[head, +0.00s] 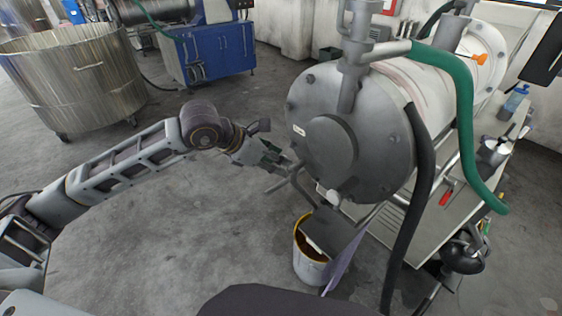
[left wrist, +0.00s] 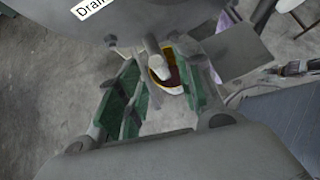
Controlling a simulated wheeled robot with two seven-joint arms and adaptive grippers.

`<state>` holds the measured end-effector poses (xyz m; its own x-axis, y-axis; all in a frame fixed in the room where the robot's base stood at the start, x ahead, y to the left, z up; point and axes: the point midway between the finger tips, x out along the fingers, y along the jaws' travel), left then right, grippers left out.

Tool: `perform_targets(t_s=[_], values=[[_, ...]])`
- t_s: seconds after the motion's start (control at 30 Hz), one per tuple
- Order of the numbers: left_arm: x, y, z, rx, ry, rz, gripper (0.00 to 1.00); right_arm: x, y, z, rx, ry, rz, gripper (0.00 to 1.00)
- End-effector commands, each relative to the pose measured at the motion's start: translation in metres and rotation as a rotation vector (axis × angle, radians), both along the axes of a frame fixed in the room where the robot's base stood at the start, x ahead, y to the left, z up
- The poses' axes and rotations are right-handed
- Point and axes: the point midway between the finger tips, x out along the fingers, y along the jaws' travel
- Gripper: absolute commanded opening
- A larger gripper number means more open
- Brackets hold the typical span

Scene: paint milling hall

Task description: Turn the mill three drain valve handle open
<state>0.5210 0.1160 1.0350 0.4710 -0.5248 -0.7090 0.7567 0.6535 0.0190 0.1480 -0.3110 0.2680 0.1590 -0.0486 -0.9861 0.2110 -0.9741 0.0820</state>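A grey horizontal mill drum (head: 381,157) with a bolted round end plate fills the upper right of the head view. Its small label (head: 299,131) is too small to read there; in the left wrist view the cut-off label (left wrist: 95,7) begins "Drain". A pale-tipped handle (head: 333,196) shows low on the end plate; what looks like the same handle (left wrist: 158,66) shows in the left wrist view. My left gripper (head: 284,165) is open at the drum's lower left, its green-padded fingers (left wrist: 157,92) either side of the handle in that view. Contact is not visible. My right gripper is not in view.
A yellow-rimmed bucket (head: 311,268) stands below the drum, partly covered by a dark plate (head: 335,232). A green hose (head: 460,105) and a black hose (head: 419,190) hang at right. A steel vat (head: 75,80) and blue cabinet (head: 212,52) stand behind. The left floor is clear.

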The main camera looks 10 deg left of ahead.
Motion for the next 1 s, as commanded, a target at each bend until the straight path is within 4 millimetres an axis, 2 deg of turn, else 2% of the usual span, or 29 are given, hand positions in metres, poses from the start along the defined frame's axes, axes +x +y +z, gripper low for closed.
perform_targets(t_s=[0.6,1.0], values=[[-0.031,0.035,0.046,0.001,0.001,0.001,0.36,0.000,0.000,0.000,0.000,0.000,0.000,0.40],[-0.039,0.043,0.057,0.001,0.001,-0.001,0.36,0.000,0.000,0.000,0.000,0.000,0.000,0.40]])
